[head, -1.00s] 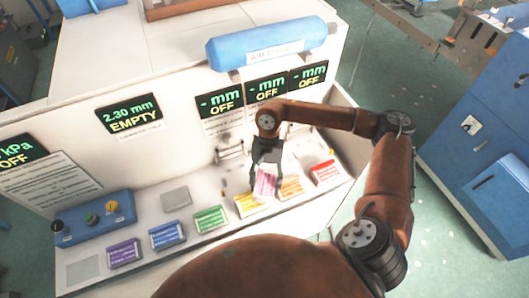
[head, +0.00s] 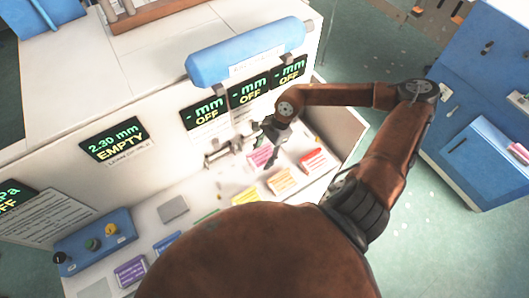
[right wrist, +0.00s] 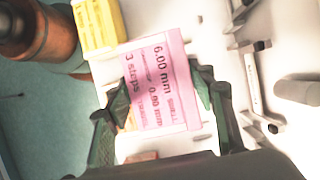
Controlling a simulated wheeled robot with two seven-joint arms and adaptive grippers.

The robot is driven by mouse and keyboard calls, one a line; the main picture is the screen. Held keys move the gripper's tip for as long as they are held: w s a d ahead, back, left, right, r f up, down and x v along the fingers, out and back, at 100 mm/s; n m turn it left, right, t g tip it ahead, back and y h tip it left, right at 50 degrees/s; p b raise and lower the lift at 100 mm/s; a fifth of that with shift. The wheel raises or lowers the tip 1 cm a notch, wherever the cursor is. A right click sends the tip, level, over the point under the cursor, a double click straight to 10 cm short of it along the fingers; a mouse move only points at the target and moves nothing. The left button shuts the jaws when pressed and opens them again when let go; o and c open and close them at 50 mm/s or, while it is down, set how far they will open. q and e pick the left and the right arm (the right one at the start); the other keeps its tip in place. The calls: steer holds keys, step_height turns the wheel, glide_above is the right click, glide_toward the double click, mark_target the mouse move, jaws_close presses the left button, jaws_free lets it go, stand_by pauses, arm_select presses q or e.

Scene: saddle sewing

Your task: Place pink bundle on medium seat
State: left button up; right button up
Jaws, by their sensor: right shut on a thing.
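The pink bundle (head: 262,156), a flat printed block, is held in my right gripper (head: 268,152). I cannot tell which part is the medium seat. A metal bracket (right wrist: 257,85) lies right of the bundle in the right wrist view, apart from it. My left gripper is not in view.
An orange block (head: 282,180), a red block (head: 313,160), a blue block (head: 167,242) and a purple block (head: 130,271) lie on the white ledge. A blue button box (head: 92,242) stands at the left. Displays and a blue cylinder (head: 245,55) are above.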

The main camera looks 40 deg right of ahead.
mark_target(264, 151)
steer(key=w+d+f, duration=0.2)
steer(key=f, duration=0.1)
steer(key=w+d+f+p, duration=0.1)
steer(key=f, duration=0.1)
steer(key=shift+w+d, duration=0.15)
steer(key=shift+d, duration=0.05)
steer(key=shift+w+d+f, duration=0.25)
steer(key=shift+d+f, duration=0.05)
steer(key=shift+f, duration=0.2)
step_height(264, 151, down, 3)
steer(key=shift+r+p, duration=0.1)
steer(key=shift+p, duration=0.75)
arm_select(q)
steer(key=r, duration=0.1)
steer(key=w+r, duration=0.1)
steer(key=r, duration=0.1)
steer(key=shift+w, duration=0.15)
arm_select(e)
steer(key=shift+f, duration=0.25)
steer(key=o, duration=1.4)
steer(key=shift+c, duration=0.2)
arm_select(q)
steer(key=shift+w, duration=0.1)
